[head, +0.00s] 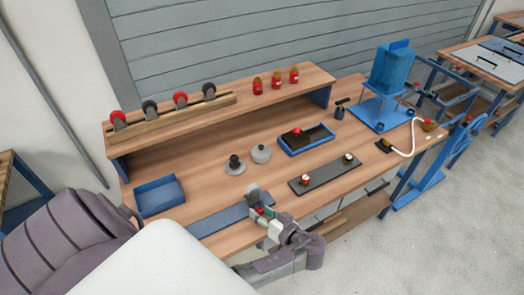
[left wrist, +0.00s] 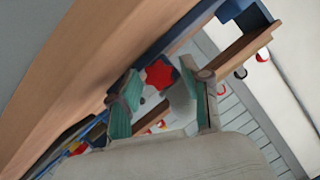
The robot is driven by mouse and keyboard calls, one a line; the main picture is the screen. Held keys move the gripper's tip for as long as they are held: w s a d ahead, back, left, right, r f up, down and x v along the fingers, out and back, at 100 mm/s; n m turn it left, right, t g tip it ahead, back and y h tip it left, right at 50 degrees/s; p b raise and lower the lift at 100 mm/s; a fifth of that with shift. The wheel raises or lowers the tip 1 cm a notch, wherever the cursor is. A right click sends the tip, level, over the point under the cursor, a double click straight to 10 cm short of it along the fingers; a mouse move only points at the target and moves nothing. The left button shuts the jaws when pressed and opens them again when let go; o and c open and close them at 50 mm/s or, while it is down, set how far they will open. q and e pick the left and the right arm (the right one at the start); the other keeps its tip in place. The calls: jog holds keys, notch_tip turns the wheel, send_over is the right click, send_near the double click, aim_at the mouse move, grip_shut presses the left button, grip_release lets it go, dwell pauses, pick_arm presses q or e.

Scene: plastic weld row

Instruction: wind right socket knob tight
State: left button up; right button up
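A red star-shaped knob (left wrist: 159,74) shows between and beyond the fingertips of my left gripper (left wrist: 160,78) in the left wrist view. The teal-padded fingers stand apart with a gap on each side of it. In the head view, my left gripper (head: 268,213) is at the right end of a blue bar (head: 218,219) on the bench's front edge. A bit of the red knob (head: 270,211) shows there, beside a grey rounded fitting (head: 253,194). The gripper hides part of this. My right gripper is not in view.
A dark plate (head: 325,175) with two knobs lies right of the gripper. Behind are a grey round lidded piece (head: 261,154), a blue tray with a dark block (head: 306,140) and an empty blue tray (head: 159,196). A raised shelf (head: 220,108) runs along the back.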

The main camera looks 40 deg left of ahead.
pick_arm(q)
jog(key=shift+d, duration=0.1)
jog(key=v, duration=1.2)
